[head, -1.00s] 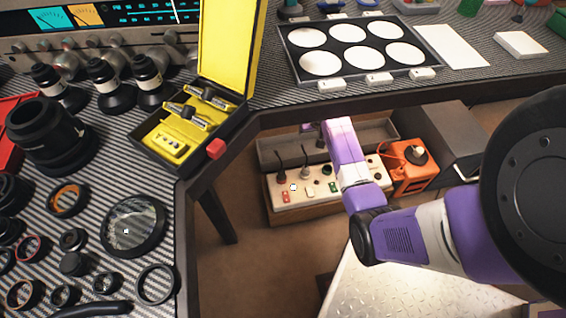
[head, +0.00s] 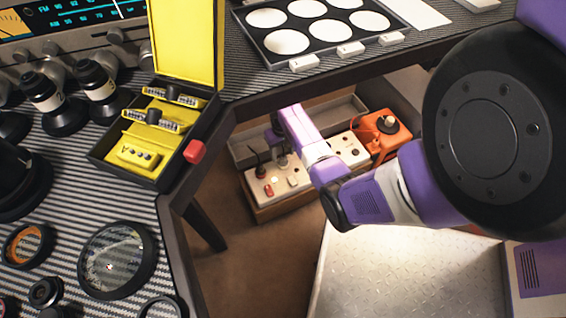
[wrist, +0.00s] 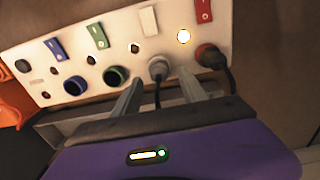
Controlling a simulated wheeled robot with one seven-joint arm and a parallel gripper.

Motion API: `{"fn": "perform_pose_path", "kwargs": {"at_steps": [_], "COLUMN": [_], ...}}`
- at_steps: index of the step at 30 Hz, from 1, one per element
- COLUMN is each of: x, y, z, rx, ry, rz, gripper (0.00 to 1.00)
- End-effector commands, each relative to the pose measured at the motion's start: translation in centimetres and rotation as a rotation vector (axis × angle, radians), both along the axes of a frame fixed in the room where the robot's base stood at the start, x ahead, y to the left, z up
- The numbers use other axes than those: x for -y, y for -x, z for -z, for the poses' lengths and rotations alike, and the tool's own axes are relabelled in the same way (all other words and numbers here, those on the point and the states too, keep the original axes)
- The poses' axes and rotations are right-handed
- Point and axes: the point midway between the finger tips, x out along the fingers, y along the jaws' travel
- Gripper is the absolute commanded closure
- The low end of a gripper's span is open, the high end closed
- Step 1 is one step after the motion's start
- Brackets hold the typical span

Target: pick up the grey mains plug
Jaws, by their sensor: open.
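The grey mains plug (wrist: 157,67) sits in a socket of the cream power strip (wrist: 122,50) in the wrist view, with its dark cable hanging down. My gripper (wrist: 158,78) is open, one finger on either side of the plug and its cable. I cannot tell whether either finger touches it. In the head view my gripper (head: 279,143) is small and dark above the strip (head: 354,151), and the plug there is hard to make out behind it.
A dark red plug (wrist: 208,56) with a cable is right of the right finger. Empty green-ringed (wrist: 116,76) and blue-ringed (wrist: 75,86) sockets lie left. An orange box (head: 382,135) stands at the strip's right end. The workbench edge (head: 330,75) runs above the strip.

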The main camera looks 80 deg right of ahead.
Motion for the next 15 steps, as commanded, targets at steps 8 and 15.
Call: {"fn": "perform_pose_path", "kwargs": {"at_steps": [8,15], "x": [0.0,0.0], "y": [0.1,0.1], "z": [3.2,3.0], "rx": [0.001,0.001], "ry": [0.001,0.001], "rz": [-0.001,0.000], "gripper": [0.50,0.59]}}
